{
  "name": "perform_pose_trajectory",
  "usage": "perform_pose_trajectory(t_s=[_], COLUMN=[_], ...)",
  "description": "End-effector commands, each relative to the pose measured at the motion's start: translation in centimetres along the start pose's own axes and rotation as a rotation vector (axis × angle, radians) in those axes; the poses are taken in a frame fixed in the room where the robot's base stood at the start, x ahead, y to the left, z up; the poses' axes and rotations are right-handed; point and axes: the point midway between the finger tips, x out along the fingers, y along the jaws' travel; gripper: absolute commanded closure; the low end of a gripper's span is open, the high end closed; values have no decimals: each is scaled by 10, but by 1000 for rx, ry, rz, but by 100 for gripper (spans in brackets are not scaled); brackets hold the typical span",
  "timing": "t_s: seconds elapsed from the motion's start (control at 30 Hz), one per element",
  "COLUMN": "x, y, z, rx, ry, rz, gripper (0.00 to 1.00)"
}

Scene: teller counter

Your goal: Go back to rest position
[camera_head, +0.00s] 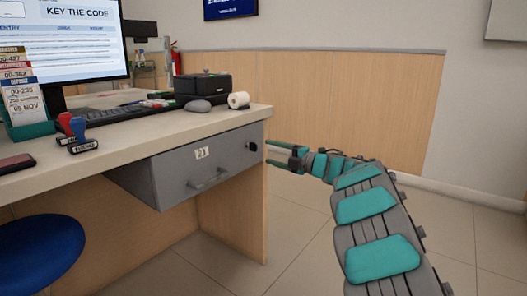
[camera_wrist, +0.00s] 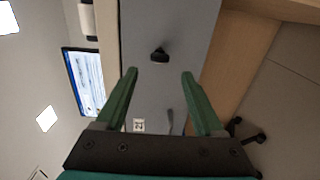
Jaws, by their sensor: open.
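My gripper (camera_head: 273,155) is open at the right end of the desk, with its fingers pointing left toward the grey drawer front (camera_head: 178,172). In the wrist view the two green fingers of my gripper (camera_wrist: 159,73) are spread apart with nothing between the tips. A black knob or key (camera_wrist: 160,55) on the grey front shows just beyond the tips. It also shows in the head view (camera_head: 252,146), a little left of the fingers and apart from them. My arm stretches from the lower right of the head view.
The drawer has a handle (camera_head: 208,180) and a number label (camera_head: 202,153). The desk (camera_head: 130,140) carries a monitor (camera_head: 70,40), keyboard, stamps (camera_head: 80,135), a black box (camera_head: 203,86), a mouse and a paper roll (camera_head: 238,100). A blue stool (camera_head: 40,252) stands lower left. Floor on the right is clear.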

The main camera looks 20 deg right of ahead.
Motion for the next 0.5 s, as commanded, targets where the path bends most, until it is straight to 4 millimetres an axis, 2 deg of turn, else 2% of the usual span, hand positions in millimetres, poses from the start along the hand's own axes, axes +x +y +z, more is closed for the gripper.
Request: perform_pose_trajectory(t_s=[0.17, 0.5], x=[-16, -16], y=[0, 0], z=[-1, -1], rx=[2, 1], ry=[2, 2], rz=[1, 1], gripper=[30, 30])
